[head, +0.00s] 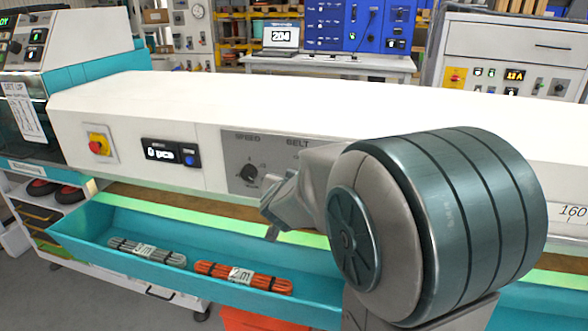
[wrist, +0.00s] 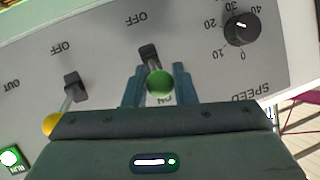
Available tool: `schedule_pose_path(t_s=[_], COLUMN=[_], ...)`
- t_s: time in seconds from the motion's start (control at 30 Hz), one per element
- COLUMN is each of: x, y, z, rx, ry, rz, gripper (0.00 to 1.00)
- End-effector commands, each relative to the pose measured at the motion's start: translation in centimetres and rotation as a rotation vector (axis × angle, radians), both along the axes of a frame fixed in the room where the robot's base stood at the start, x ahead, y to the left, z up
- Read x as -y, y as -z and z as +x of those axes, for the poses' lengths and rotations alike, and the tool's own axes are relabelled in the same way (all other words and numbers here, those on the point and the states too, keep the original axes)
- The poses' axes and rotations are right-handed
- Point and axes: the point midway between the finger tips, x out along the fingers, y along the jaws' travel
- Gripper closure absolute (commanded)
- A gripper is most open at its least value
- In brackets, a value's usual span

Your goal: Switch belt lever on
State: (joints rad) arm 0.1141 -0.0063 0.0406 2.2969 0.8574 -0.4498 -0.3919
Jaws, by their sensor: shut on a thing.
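The belt lever (wrist: 150,54) has a green ball knob (wrist: 159,84) and stands next to the speed dial in the wrist view, which shows the panel upside down. The OFF label is above it in that picture, and the ball partly covers the ON label. My gripper (wrist: 158,78) is shut on this lever, with one finger on each side of the ball. I cannot tell how far the lever is tilted. In the head view my gripper (head: 272,207) is at the panel below the BELT label, and my arm hides the lever.
The speed dial (wrist: 241,28) and a second lever with a yellow ball (wrist: 52,124) flank the belt lever. A red stop button (head: 98,146) is farther left. A teal tray (head: 90,232) with a grey cable coil (head: 147,252) and an orange one (head: 243,277) lies below.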

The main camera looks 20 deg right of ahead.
Motion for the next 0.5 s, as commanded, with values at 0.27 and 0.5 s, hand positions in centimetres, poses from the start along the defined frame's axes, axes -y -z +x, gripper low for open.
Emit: schedule_pose_path(t_s=[0.27,0.5], x=[-0.61,-0.81], y=[-0.68,-0.57], z=[0.27,0.36], rx=[-0.056,-0.073], ry=[-0.012,-0.016], rz=[0.041,0.056], gripper=[1.00,1.00])
